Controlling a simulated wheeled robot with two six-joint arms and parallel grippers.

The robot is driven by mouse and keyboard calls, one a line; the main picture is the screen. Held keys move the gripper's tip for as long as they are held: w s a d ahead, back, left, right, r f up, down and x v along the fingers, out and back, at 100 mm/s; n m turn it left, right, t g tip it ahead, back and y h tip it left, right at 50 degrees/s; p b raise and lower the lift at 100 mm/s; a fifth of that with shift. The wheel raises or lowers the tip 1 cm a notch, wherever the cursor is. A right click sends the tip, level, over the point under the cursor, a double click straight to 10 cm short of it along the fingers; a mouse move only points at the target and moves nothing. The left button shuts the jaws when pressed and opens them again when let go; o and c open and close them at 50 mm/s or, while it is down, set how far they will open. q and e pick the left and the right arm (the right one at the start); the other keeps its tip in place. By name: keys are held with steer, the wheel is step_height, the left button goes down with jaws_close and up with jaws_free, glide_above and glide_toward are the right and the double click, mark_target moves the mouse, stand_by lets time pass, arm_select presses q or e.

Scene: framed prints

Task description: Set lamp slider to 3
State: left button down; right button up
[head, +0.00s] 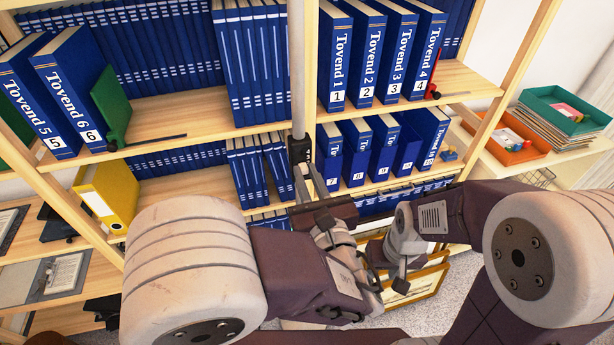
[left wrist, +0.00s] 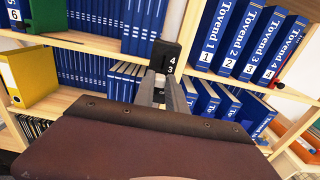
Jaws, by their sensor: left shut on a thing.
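The lamp slider (head: 300,149) is a small black block on a pale vertical pole (head: 298,65) in front of the shelves. In the left wrist view the black slider block (left wrist: 164,52) shows a white 4 above a white 3. My left gripper (head: 304,176) reaches up from below and its fingertips (left wrist: 162,82) are shut on the slider, just under the numbers.
Blue Tovend binders (head: 363,60) fill the shelves behind the pole. A yellow binder (head: 108,195) stands lower left. Orange (head: 515,141) and green (head: 566,110) trays sit at the right. A framed print (head: 421,285) is low behind my right gripper.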

arm_select(q)
step_height(320, 180, up, 2)
steer(key=shift+r+p, duration=0.1)
steer(key=shift+p, duration=0.25)
steer(key=shift+f, duration=0.3)
steer(key=c, duration=1.4)
jaws_free()
steer(key=shift+o, duration=0.2)
steer(key=shift+s, duration=0.1)
steer(key=b+v, duration=0.1)
steer(key=v, duration=0.8)
